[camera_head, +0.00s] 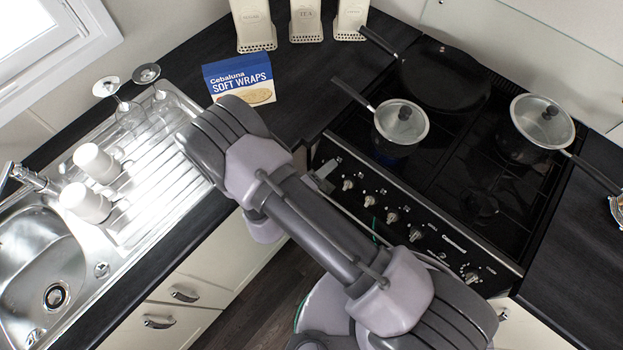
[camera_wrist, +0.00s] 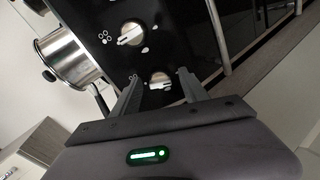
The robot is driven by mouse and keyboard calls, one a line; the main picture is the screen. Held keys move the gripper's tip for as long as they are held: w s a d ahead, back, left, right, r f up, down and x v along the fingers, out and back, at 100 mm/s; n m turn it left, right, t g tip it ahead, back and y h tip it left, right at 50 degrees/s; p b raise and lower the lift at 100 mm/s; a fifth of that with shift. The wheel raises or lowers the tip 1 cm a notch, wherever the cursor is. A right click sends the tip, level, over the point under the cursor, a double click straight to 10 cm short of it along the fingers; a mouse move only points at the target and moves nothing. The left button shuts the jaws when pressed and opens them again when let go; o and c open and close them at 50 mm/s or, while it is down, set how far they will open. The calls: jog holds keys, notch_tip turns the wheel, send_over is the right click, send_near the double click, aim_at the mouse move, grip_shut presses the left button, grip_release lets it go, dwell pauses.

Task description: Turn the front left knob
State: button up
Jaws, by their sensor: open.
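The black stove front panel (camera_head: 408,240) carries a row of several silver knobs, with one knob (camera_head: 348,185) near its left end in the head view. In the wrist view, a silver knob (camera_wrist: 160,82) shows between the two dark fingers of my open gripper (camera_wrist: 159,78). I cannot tell whether the fingers touch it or how deep it sits between them. Another knob (camera_wrist: 131,34), with burner marks beside it, is beyond the fingers. In the head view my arm crosses in front of the stove's left side, and my gripper is mostly hidden there.
A lidded saucepan (camera_head: 400,125), a frying pan (camera_head: 445,78) and a second lidded pot (camera_head: 541,122) stand on the hob. The sink drainer (camera_head: 165,190) holds cups and glasses. A rail runs along the oven front.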

jog(key=p+v, duration=0.2)
jog(key=v, duration=1.4)
jog(key=shift+s+a+r+p, duration=0.2)
jog(key=shift+s+r+p, duration=0.05)
jog(key=shift+p, duration=0.15)
